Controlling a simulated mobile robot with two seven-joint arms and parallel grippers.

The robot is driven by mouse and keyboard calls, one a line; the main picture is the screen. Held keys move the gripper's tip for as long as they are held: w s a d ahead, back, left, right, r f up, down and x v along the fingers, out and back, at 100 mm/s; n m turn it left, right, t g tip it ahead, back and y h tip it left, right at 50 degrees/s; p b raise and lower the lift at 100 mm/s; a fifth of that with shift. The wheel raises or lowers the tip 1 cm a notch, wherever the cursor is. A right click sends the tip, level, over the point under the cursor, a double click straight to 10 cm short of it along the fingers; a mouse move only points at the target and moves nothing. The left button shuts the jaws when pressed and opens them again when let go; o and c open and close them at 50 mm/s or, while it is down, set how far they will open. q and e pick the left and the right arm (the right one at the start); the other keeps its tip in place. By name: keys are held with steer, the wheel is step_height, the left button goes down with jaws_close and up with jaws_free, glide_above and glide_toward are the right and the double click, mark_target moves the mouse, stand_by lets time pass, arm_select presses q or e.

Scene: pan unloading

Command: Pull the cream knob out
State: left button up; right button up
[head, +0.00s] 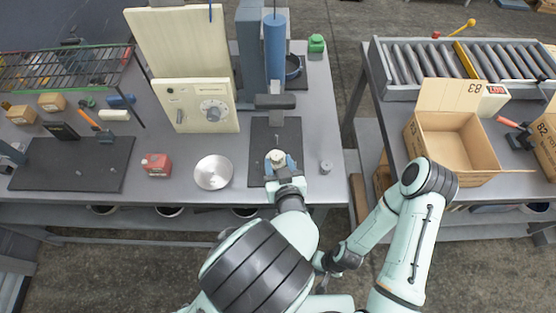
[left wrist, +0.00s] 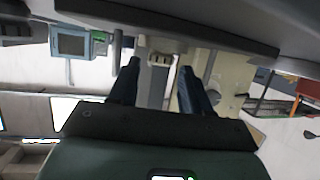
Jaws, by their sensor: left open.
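A small cream knob (head: 277,155) shows at my left gripper, over the dark mat in front of the grey press. In the left wrist view a cream ribbed piece (left wrist: 159,59), which looks like this knob, lies between the fingertips with a gap on each side. My left gripper (head: 281,164) is open; its two dark blue fingers also show in the left wrist view (left wrist: 159,68). The wrist hides part of the knob's lower end. My right gripper (head: 325,262) is low in front of the table, partly hidden by my arms; its jaws are not clear.
The grey press (head: 275,101) stands close behind the knob. A round metal pan (head: 213,172) and a red box (head: 157,165) are to the left. A cream panel with a dial (head: 197,106) stands behind them. An open carton (head: 455,145) is on the right table.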

arm_select(q)
steer(key=shift+x, duration=0.95)
jaws_close()
steer(key=shift+r+p, duration=0.5)
steer(key=shift+r, duration=0.25)
arm_select(e)
steer(key=shift+w+r, duration=0.6)
steer(key=shift+r, duration=0.1)
